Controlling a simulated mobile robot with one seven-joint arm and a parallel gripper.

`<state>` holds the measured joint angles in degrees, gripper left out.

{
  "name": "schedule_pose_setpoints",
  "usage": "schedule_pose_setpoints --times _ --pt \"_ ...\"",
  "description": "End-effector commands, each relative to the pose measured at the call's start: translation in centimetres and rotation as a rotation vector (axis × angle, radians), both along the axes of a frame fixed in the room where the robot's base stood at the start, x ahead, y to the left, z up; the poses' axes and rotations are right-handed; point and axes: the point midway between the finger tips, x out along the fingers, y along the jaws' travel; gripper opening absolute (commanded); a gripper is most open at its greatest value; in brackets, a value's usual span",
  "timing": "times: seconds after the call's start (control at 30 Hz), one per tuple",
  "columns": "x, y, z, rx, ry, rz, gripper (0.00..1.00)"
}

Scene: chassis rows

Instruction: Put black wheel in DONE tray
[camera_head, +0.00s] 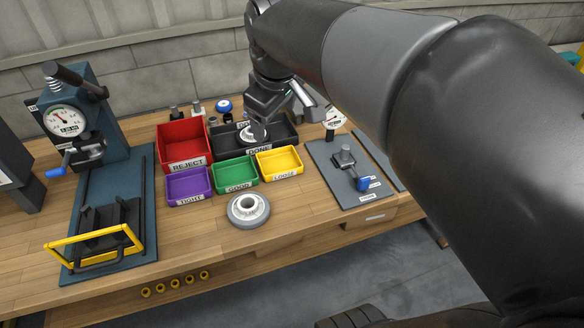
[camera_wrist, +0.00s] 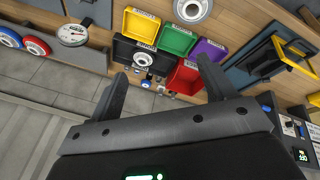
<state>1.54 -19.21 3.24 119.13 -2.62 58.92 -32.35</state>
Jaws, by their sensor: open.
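The black DONE tray (camera_head: 284,143) stands at the back of the bench, behind the green and yellow bins. A round piece with a pale ring and dark parts, seemingly the black wheel (camera_wrist: 143,59), lies inside the tray. It is partly hidden by my gripper (camera_head: 272,118) in the head view. My gripper hangs over the tray area, open, with nothing between its two fingers in the wrist view (camera_wrist: 162,68). The tray (camera_wrist: 122,50) shows beyond the fingertips there, apart from them.
Red REJECT (camera_head: 183,143), purple (camera_head: 188,186), green (camera_head: 234,173) and yellow (camera_head: 279,163) bins crowd the tray. A grey wheel (camera_head: 248,210) lies at the bench front. A dial gauge stand (camera_head: 75,120) is left; a clamp plate (camera_head: 340,175) is right.

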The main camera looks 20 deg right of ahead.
Motion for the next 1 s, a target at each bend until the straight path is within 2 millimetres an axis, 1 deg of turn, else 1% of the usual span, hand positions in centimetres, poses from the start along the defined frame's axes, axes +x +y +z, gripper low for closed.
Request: schedule_pose_setpoints --times 0.03,0.2,0.3,0.4,0.5,0.6,1.0 --pt "-2.1 -0.1 -0.4 0.029 -0.021 -0.064 0.76" --pt "-7.8 -0.4 -2.8 0.145 -0.078 -0.286 0.76" --pt "-10.3 -0.5 -4.4 0.209 -0.103 -0.397 0.76" --pt "-12.1 -0.5 -5.6 0.258 -0.12 -0.477 0.76" --pt "-13.0 -0.5 -6.4 0.288 -0.129 -0.524 0.76" --pt "-13.4 -0.5 -6.8 0.301 -0.132 -0.544 0.76" --pt "-13.4 -0.5 -6.8 0.301 -0.131 -0.546 0.76"
